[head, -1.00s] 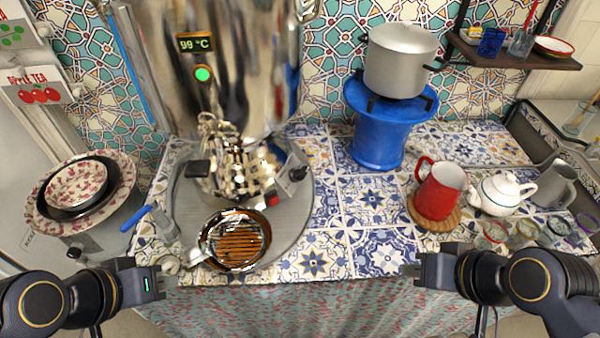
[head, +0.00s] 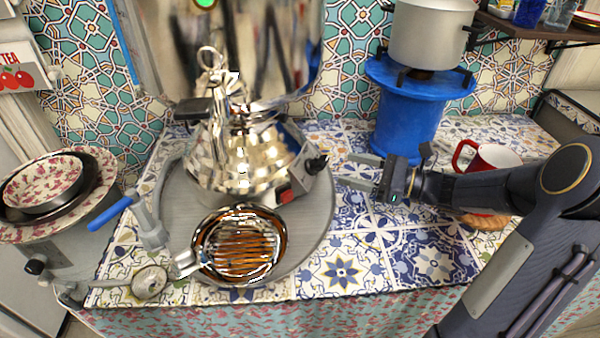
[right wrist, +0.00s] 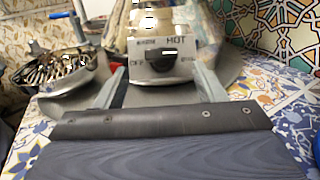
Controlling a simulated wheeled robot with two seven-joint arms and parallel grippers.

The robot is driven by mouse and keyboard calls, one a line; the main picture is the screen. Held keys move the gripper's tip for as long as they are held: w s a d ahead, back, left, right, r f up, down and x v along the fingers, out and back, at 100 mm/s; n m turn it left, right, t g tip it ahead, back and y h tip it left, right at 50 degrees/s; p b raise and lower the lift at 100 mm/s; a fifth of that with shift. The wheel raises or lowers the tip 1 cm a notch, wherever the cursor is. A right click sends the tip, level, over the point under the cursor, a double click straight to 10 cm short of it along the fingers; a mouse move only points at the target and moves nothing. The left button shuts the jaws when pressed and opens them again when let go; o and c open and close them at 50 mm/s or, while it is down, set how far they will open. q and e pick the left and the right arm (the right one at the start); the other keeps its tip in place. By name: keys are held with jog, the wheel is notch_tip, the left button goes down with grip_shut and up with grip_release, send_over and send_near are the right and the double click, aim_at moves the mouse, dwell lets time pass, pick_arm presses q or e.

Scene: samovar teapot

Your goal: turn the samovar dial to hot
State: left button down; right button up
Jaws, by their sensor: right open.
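The shiny metal samovar (head: 240,160) stands on a round grey tray (head: 320,225). Its black dial (head: 315,165) is on the right side of its base, beside a red switch (head: 286,194). In the right wrist view the dial (right wrist: 160,63) is on a metal plate, with OFF at its left and HOT at its upper right; I cannot tell its exact setting. My right gripper (head: 356,171) is open and empty, just right of the dial, with its fingers pointing at it. In the wrist view the dial shows between the two fingertips, apart from them. My left gripper is out of view.
A blue stand (head: 408,115) with a metal pot (head: 430,35) is behind my right gripper. A red pitcher (head: 490,157) is partly hidden by my right arm. A strainer bowl (head: 238,245) is in front of the samovar. The tiled counter (head: 345,265) at front centre is clear.

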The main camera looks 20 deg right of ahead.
aim_at(326, 161)
jog(key=b+x, duration=0.1)
jog(key=x, duration=0.6)
jog(key=shift+w+a, duration=0.15)
jog(key=shift+w, duration=0.15)
jog(key=shift+c, duration=0.3)
jog(key=c, duration=0.9)
jog(key=shift+n, duration=0.4)
jog(key=n+g+y+p, duration=0.1)
jog(key=n+g, duration=0.1)
jog(key=n, duration=0.1)
jog(key=n+g+y+p, duration=0.1)
jog(key=n+g, duration=0.2)
jog(key=n, duration=0.1)
jog(key=n+g+p, duration=0.1)
jog(key=n+g, duration=0.1)
jog(key=n, duration=0.1)
jog(key=n+g+p, duration=0.1)
jog(key=n+g, duration=0.1)
jog(key=n, duration=0.2)
jog(key=shift+s+h, duration=0.15)
jog(key=shift+h, duration=0.15)
jog(key=shift+f+n+g, duration=0.1)
jog(key=shift+n+g, duration=0.3)
